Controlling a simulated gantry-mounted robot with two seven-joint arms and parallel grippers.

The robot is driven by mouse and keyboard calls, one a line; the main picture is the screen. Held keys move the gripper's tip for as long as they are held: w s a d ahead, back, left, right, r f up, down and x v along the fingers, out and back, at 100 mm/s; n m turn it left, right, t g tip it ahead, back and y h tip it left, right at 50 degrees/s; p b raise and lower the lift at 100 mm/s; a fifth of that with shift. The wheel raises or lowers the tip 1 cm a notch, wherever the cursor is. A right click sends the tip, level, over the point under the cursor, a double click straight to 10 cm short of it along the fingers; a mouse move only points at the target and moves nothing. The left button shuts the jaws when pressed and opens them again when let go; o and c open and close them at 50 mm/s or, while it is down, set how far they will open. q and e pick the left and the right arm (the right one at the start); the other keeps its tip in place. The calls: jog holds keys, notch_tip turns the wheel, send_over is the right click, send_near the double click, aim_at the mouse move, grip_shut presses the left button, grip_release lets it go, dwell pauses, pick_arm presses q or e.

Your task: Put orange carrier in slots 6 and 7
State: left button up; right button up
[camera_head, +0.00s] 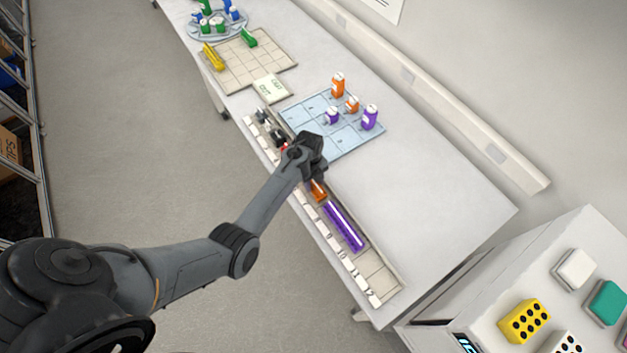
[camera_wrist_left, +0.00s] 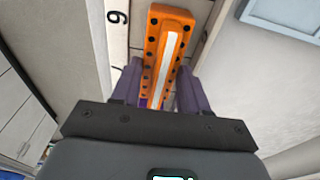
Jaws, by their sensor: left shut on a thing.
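The orange carrier (camera_head: 318,190) shows just beyond my left gripper (camera_head: 316,176), over the long slotted rack (camera_head: 378,275) on the bench's front edge. In the left wrist view the carrier (camera_wrist_left: 165,45) is long, with dark holes and a pale stripe, and lies between the two purple-grey fingers (camera_wrist_left: 155,95), which are shut on it. A label with a numeral (camera_wrist_left: 118,17), a 6 or a 9, is beside it. I cannot tell whether the carrier is fully seated. A purple carrier (camera_head: 344,226) lies in the rack next to it. My right gripper is not in view.
Empty slots show at the rack's near end. A blue gridded tray (camera_head: 345,143) holds orange and purple bottles. A beige gridded board (camera_head: 232,72) holds yellow and green carriers. A round tray (camera_head: 221,35) of bottles stands at the far end. The bench's right part is clear.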

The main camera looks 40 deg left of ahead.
pick_arm(q)
jog(key=shift+f, duration=0.1)
jog(key=o, duration=1.1)
jog(key=shift+o, duration=0.2)
